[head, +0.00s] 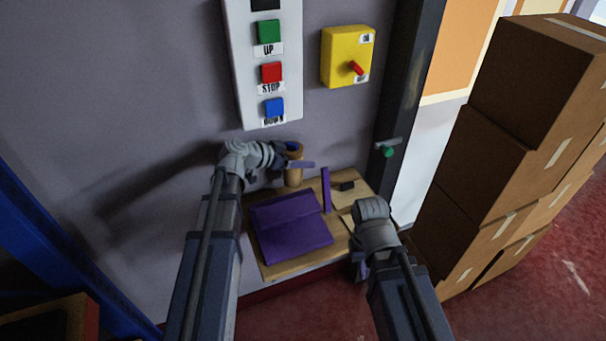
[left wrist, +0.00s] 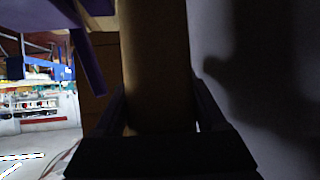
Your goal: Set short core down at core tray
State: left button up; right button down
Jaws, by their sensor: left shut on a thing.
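The short core, a brown upright cylinder (head: 293,176), is in my left gripper (head: 291,161), which is shut around it. In the left wrist view the core (left wrist: 155,65) runs between the two fingers (left wrist: 157,112). Its lower end is close to the back edge of the wooden tabletop; I cannot tell whether it touches. A purple, flat, folded-looking piece (head: 290,226) lies on the tabletop in front of the core. I cannot make out which surface is the core tray. My right gripper (head: 361,268) hangs at the table's right front, mostly hidden by its own wrist.
The wooden tabletop (head: 283,267) also carries an upright purple strip (head: 326,190) and a small black item (head: 346,186). A wall panel with buttons (head: 270,95) and a yellow switch box (head: 346,57) are behind. Stacked cardboard boxes (head: 490,160) stand at the right.

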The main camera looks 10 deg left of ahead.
pick_arm(q)
jog(key=shift+w+d+f+b, duration=0.2)
jog(key=shift+f+b, duration=0.7)
jog(key=shift+w+d+f+b, duration=0.15)
jog(key=shift+f+b, duration=0.7)
notch_tip(320, 180, down, 4)
jog(key=b, duration=0.3)
jog(key=shift+r+b, duration=0.15)
jog(key=shift+b, duration=0.25)
jog(key=shift+r, duration=0.15)
jog(key=o, duration=1.3)
jog(key=shift+f, duration=0.2)
jog(key=shift+o, duration=0.2)
